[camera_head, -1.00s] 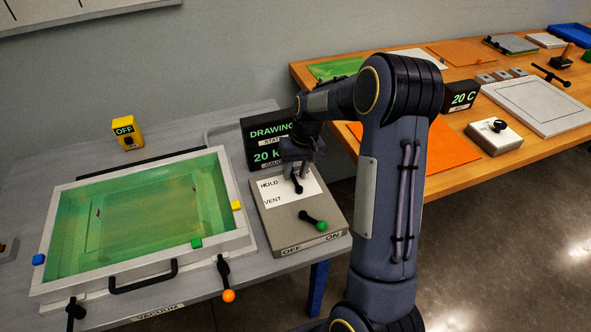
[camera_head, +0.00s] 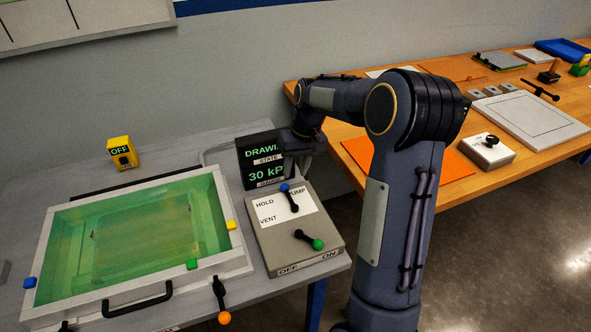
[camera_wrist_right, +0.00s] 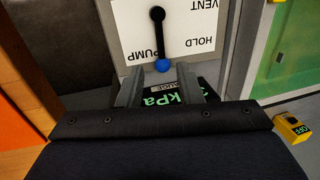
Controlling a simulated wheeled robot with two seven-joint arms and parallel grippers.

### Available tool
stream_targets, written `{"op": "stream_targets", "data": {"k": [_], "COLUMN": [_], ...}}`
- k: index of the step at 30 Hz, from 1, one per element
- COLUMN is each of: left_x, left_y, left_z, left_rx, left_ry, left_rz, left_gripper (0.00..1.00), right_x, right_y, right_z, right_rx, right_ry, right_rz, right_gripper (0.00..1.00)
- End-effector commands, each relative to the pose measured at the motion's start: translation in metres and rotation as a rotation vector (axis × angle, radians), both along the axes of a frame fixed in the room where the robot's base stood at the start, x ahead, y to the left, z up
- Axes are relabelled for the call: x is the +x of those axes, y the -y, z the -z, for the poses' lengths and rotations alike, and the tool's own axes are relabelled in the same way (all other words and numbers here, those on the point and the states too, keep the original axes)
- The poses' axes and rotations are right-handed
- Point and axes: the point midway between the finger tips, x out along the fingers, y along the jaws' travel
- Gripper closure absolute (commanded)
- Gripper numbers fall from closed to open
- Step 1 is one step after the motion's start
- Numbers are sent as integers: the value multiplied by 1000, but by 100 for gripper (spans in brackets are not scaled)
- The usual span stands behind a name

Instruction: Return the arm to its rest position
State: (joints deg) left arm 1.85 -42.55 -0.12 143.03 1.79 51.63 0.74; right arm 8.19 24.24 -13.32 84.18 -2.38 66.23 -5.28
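My right gripper (camera_head: 303,168) is open and empty near the back of the grey control box (camera_head: 320,242), in front of the display. In the right wrist view, its two fingers (camera_wrist_right: 161,88) stand apart with nothing between them. The blue-knobbed lever (camera_head: 290,198) lies just past the fingertips, apart from them; in the wrist view its blue knob (camera_wrist_right: 163,65) sits beside the PUMP label. A green-knobbed lever (camera_head: 310,239) points toward ON. The black display (camera_head: 262,160) reads 30 kPa, its right side hidden by my gripper. My left gripper is out of view.
The green resin bath (camera_head: 243,262) stands left of the box, with an orange-knobbed lever (camera_head: 221,302) at its front. A yellow OFF box (camera_head: 123,153) is behind it. A wooden table (camera_head: 470,186) with trays and tools is at right, behind my arm.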

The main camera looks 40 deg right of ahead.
Motion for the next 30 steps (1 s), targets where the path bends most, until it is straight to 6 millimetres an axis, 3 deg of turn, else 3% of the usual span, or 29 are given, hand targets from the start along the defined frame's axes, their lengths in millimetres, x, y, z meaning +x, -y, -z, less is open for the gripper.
{"op": "stream_targets", "data": {"k": [9, 14, 17, 22, 26, 30], "left_x": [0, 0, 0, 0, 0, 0], "left_y": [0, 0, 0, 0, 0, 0], "left_z": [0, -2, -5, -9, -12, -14], "left_rx": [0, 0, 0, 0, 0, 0], "left_ry": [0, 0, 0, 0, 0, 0], "left_rz": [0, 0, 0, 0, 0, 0], "left_gripper": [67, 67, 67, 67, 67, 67], "right_x": [-1, -19, -49, -119, -173, -218], "right_y": [0, -11, -30, -75, -107, -134], "right_z": [0, -23, -52, -89, -97, -89], "right_rx": [1, 22, 50, 97, 117, 121], "right_ry": [1, 44, 110, 242, 336, 414], "right_rz": [0, 2, 0, -16, -33, -50], "right_gripper": [67, 67, 67, 67, 67, 67]}}
